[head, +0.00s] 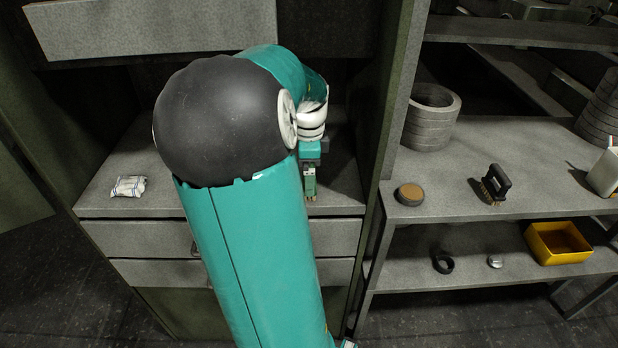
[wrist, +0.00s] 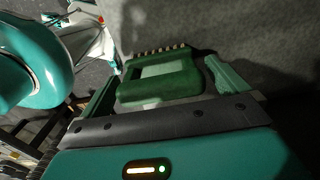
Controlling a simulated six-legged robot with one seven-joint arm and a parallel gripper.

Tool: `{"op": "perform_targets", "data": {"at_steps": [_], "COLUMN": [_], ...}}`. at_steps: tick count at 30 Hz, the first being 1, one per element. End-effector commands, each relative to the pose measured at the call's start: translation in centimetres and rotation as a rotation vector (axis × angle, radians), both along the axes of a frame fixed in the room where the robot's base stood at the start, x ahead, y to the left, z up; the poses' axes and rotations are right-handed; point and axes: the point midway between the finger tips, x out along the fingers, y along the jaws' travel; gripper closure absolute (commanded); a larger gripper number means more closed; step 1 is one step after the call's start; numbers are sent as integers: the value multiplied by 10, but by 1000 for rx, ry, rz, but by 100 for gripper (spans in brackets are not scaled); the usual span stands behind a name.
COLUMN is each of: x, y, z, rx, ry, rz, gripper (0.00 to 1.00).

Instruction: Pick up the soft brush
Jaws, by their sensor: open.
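A green brush (wrist: 190,78) with a row of tan bristles along its far edge shows in the wrist view. It lies between the two teal fingers of my gripper (wrist: 162,72). The fingers are open, one on either side of it, and gaps show between them and the brush. In the head view my gripper (head: 309,188) is over the right part of the grey cabinet top, and the green brush cannot be told apart from it there. My own arm hides the middle of that top. A different brush (head: 496,183), with a black handle and brown bristles, stands on the right shelf.
A white wrapped packet (head: 129,187) lies on the cabinet top (head: 105,205) at left. An upright panel (head: 400,95) divides it from the shelves. There are stacked rings (head: 433,115), a round tan-topped disc (head: 410,194), and a yellow bin (head: 535,245) on the lower shelf.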

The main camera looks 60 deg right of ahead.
Motion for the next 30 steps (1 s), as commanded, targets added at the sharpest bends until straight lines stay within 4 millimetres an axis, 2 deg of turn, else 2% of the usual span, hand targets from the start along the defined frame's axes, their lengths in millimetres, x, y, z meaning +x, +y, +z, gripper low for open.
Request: {"op": "perform_targets", "data": {"at_steps": [3,10,16,17,25,30], "x": [-1,0,0,0,0,1], "y": [0,0,0,0,0,-1], "z": [-10,-10,-10,-10,-9,2], "rx": [0,-1,-1,-2,-2,-3], "ry": [1,0,0,-1,-1,-4], "rz": [0,1,1,1,1,1], "gripper": [0,2,41,43,43,43]}}
